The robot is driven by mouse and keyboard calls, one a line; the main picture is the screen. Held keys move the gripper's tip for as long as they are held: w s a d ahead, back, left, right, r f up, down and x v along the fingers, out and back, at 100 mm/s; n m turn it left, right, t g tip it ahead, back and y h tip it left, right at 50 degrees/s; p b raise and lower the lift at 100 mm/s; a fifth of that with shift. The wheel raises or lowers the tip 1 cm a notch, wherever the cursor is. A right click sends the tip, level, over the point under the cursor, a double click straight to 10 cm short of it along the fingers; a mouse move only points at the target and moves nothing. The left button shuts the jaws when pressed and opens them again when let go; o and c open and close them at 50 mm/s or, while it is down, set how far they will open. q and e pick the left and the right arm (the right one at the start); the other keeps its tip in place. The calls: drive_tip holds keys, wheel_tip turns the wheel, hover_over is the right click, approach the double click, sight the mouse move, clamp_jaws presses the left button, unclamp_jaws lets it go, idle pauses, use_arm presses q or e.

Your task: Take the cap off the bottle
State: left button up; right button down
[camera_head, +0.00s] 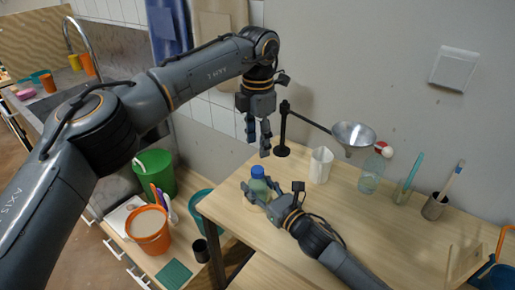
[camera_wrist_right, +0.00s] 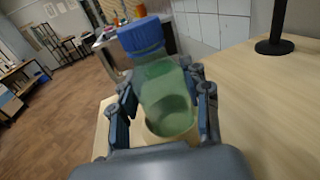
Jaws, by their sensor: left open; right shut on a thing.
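A green see-through bottle (camera_head: 259,187) with a blue cap (camera_head: 257,170) stands near the left end of the wooden table. My right gripper (camera_wrist_right: 165,100) is shut on the bottle's body, one finger on each side. In the right wrist view the blue cap (camera_wrist_right: 141,37) sits on top of the green bottle (camera_wrist_right: 164,82), clear of the fingers. My left gripper (camera_head: 257,144) is open and empty, pointing down above the cap, with a gap between them. The bottle's base is partly hidden by my right gripper in the head view.
Behind the bottle is a black stand (camera_head: 283,135) holding a metal funnel (camera_head: 352,135). Orange (camera_head: 149,236) and green (camera_head: 157,172) buckets stand at lower left.

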sight(258, 169)
use_arm(q)
drive_tip(key=m, duration=1.3)
drive_tip(key=shift+m, duration=0.3)
drive_tip(key=m, duration=1.2)
drive_tip(key=shift+m, duration=0.3)
drive_tip(key=shift+f, duration=4)
drive_tip(key=shift+c, duration=0.2)
